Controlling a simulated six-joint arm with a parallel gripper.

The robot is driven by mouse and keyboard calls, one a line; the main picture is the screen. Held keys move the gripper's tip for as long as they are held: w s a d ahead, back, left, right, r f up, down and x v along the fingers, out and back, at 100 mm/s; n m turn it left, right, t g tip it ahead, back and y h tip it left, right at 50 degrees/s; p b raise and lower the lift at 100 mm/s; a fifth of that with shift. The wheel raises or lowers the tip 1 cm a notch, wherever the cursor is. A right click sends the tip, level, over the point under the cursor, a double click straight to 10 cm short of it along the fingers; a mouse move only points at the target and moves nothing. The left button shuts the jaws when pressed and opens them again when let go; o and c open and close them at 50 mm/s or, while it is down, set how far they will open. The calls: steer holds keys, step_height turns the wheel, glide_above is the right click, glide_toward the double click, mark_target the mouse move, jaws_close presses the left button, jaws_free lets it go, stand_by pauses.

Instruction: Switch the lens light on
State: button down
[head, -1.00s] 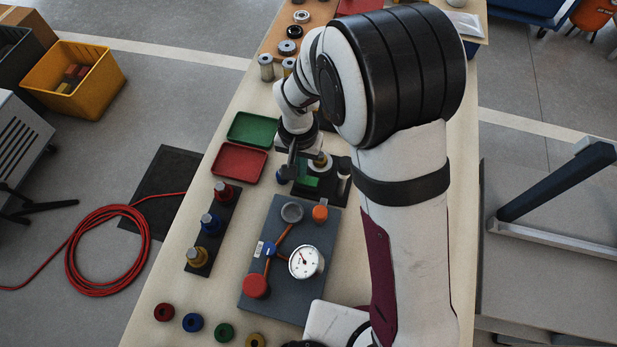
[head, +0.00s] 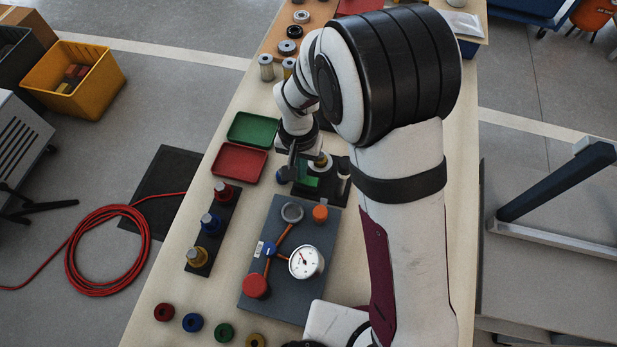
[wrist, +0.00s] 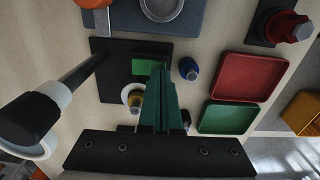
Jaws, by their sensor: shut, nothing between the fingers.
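A black base plate (wrist: 108,92) with a green pad (wrist: 152,65) lies on the bench. It also shows partly behind my arm in the head view (head: 328,196). A dark arm (wrist: 85,82) rises from the plate to a black head with a white rim (wrist: 38,125), which looks like the lens. I cannot tell whether it is lit. A blue knob (wrist: 188,68) stands at the plate's edge, and a brass piece in a white ring (wrist: 136,101) sits on the plate. My gripper (wrist: 159,76) is shut and empty, its tips over the plate beside the blue knob, apart from it in the picture.
A red tray (head: 239,163) and a green tray (head: 252,129) lie left of the plate. A rack of capped pegs (head: 211,228) and a grey gauge board (head: 292,218) stand nearer. Silver cylinders (head: 267,68) stand beyond the trays.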

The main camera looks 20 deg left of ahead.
steer(key=shift+f, duration=0.5)
steer(key=shift+r, duration=3.5)
steer(key=d+r+t, duration=0.1)
steer(key=d+r, duration=0.2)
steer(key=r, duration=0.1)
steer(key=d+r+m+y, duration=0.1)
steer(key=d+r, duration=0.2)
steer(key=d+r+m+t, duration=0.1)
steer(key=d+r, duration=0.1)
steer(key=r, duration=0.2)
steer(key=shift+s+d+r+t+y, duration=0.3)
steer(key=shift+s+d+r+y, duration=0.05)
steer(key=shift+d+y, duration=0.05)
steer(key=s+d+r+m+t, duration=0.2)
steer(key=s+d+r+t, duration=0.2)
steer(key=s+d+r, duration=0.3)
steer(key=s+d+f+m+g, duration=0.1)
steer(key=s+d+f+g, duration=0.1)
steer(key=s+f+g, duration=0.4)
steer(key=s+f, duration=0.2)
steer(key=s, duration=0.2)
steer(key=shift+s+m+g, duration=0.2)
steer(key=shift+m+g, duration=0.1)
steer(key=shift+g, duration=0.1)
